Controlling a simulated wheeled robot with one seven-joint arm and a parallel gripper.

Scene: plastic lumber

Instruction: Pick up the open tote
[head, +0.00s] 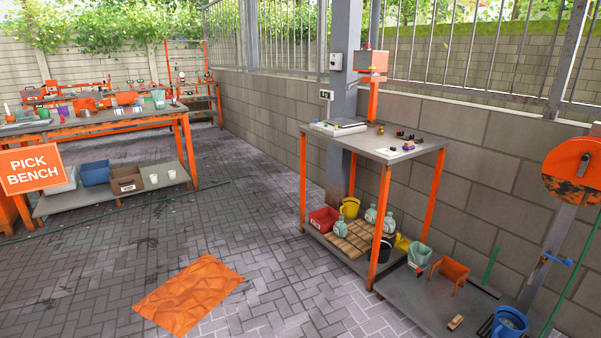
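No part of my gripper shows in the head view. Several open-topped containers are in view, and I cannot tell which one is the open tote. A pale bin (63,180) stands beside the blue one, partly hidden by the sign. A red bin (323,219) stands on the lower shelf of the right table.
The left bench (100,126) has a "PICK BENCH" sign (31,169) in front. An orange sheet (188,294) lies on the paving. The right table (385,145) stands near the wall, with buckets and bottles below. The paving between the benches is mostly clear.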

